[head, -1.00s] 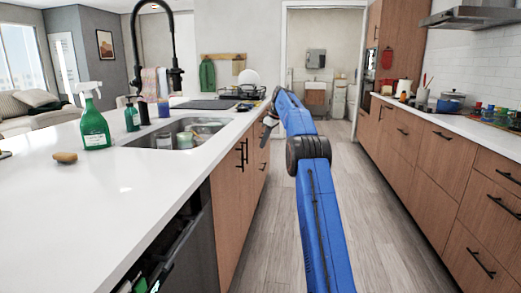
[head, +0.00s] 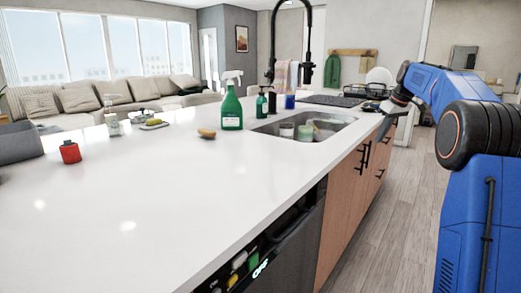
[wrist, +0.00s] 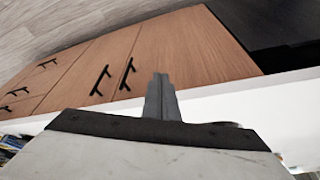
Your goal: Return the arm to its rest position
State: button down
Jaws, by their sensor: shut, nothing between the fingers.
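My arm (head: 465,110) is blue with a black joint and stands at the right of the head view, bent over toward the island. My gripper (head: 383,130) points down beside the right edge of the island, near the sink end. In the wrist view my gripper (wrist: 160,90) shows its fingers together with nothing between them. Wooden cabinet fronts with black handles lie beyond the fingertips there, apart from them.
The white island counter (head: 120,205) fills the left and middle. Clear floor (head: 375,225) lies right of the island.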

jog(key=s+a+m, duration=0.1)
jog(key=s+a, duration=0.4)
jog(key=s, duration=0.5)
jog(key=s+a+m+h, duration=0.1)
jog(key=s+a, duration=0.3)
jog(key=s, duration=0.5)
jog(key=s+a+m, duration=0.1)
jog(key=s+a, duration=0.4)
jog(key=s, duration=0.5)
jog(key=s+a+f+m, duration=0.1)
jog(key=s+a+f, duration=0.1)
jog(key=s+f, duration=0.7)
jog(key=s+a+f+m+t, duration=0.1)
jog(key=s+a+f, duration=0.2)
jog(key=s+f, duration=0.6)
jog(key=s, duration=0.9)
jog(key=shift+s+f+h, duration=0.15)
jog(key=shift+f+h, duration=0.25)
